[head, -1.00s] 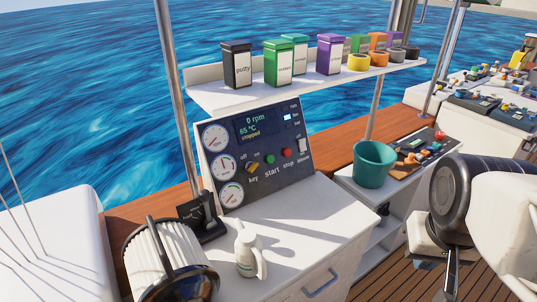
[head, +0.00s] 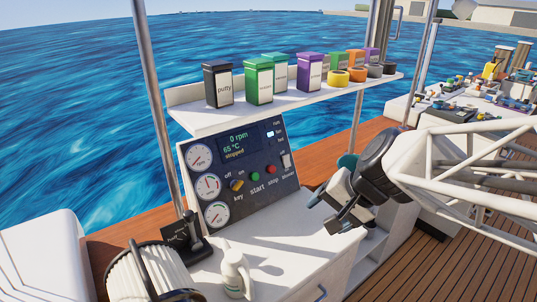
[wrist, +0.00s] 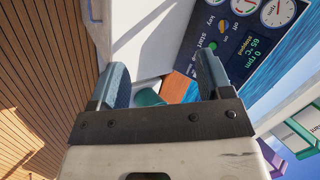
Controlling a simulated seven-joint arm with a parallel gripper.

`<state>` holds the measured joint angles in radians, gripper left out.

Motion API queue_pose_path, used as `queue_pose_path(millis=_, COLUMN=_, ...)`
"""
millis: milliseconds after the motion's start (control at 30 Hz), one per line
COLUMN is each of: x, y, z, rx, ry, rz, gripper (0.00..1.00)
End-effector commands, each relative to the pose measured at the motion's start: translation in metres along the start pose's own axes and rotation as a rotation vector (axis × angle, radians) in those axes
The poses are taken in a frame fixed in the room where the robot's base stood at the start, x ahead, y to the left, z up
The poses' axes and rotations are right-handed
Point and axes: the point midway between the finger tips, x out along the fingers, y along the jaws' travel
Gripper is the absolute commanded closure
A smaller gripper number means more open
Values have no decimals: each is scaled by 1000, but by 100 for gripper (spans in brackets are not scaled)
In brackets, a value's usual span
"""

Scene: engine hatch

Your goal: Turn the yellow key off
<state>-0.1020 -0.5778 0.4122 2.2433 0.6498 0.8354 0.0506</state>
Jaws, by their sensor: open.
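The yellow key (head: 237,186) is a small knob on the dark engine panel (head: 262,152), above the "key" label and left of the green start button (head: 255,177). I cannot tell clearly which mark it points to. It also shows small at the top right of the wrist view (wrist: 223,28). My gripper (head: 332,208) is open and empty, in front and to the right of the panel, well apart from the key. In the wrist view its two fingers (wrist: 163,78) are spread, with the panel partly behind the right finger.
A shelf (head: 200,117) with several tins and tape rolls overhangs the panel. A black lever (head: 190,238) stands left of the panel. A white jug (head: 235,270) stands on the white cabinet (head: 290,250) below. A teal bucket (wrist: 148,97) is partly hidden by my arm.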

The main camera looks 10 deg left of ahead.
Motion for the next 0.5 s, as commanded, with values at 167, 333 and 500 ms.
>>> queue_pose_path(millis=167, x=35, y=-40, z=-25, rx=147, ry=-25, rz=-139, gripper=28)
queue_pose_path(millis=333, x=70, y=-75, z=-50, rx=300, ry=-46, rz=-262, gripper=28)
queue_pose_path(millis=500, x=106, y=-104, z=-74, rx=461, ry=-65, rz=-373, gripper=28)
